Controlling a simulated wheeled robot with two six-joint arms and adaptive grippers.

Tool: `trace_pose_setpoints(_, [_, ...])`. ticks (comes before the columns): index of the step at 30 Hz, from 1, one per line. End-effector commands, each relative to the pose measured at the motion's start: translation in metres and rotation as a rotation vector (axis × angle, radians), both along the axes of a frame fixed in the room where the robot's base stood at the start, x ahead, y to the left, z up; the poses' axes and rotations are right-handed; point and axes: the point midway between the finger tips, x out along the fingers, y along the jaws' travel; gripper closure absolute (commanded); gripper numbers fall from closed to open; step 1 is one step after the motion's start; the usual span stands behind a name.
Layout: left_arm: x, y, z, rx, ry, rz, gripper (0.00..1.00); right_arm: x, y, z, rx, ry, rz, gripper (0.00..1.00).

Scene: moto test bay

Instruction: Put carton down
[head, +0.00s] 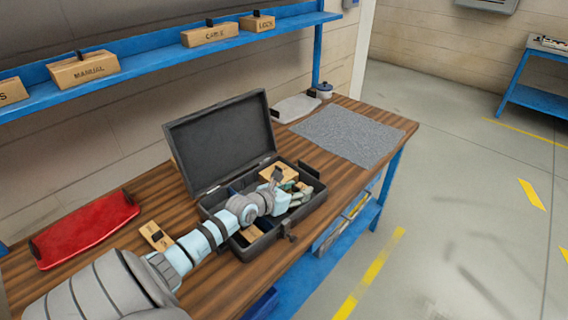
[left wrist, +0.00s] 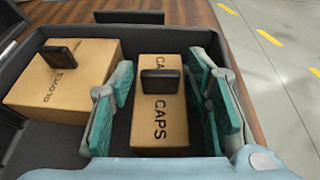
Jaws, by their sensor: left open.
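The carton marked CAPS (left wrist: 160,108) sits inside the black case (head: 217,199), with a black tab on its top. My left gripper (head: 292,197) reaches down into the case. In the left wrist view my left gripper (left wrist: 162,92) is open, with one teal-padded finger on each side of the CAPS carton. A dark gap shows between the left finger and the carton; contact on the right side is unclear. A carton marked GLOVES (left wrist: 62,85) sits beside it on the left, also in the case. My right gripper is not in view.
The case lid (head: 220,140) stands open at the back. Another carton (head: 250,233) lies in the case's near end. A red tray (head: 85,228) and a small carton (head: 156,236) are on the wooden bench at left. A grey mat (head: 348,135) lies bare at right. Labelled cartons stand on the blue shelf (head: 150,76).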

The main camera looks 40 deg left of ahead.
Motion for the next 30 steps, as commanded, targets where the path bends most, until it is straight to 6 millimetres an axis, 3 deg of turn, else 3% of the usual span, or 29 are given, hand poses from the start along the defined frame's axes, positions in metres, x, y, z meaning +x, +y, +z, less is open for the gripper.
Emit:
trace_pose_setpoints(1, [-0.012,0.0,0.013,0.003,0.005,-0.002,0.56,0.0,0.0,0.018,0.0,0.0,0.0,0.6])
trace_pose_setpoints(6, [-0.048,-0.001,0.03,0.002,0.005,-0.002,0.56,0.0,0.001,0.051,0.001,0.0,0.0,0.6])
trace_pose_setpoints(12, [-0.074,-0.002,0.038,0.0,0.002,-0.001,0.56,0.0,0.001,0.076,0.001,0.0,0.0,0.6])
trace_pose_setpoints(30, [-0.081,-0.002,0.035,-0.001,0.0,-0.001,0.56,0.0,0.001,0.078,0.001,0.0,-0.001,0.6])
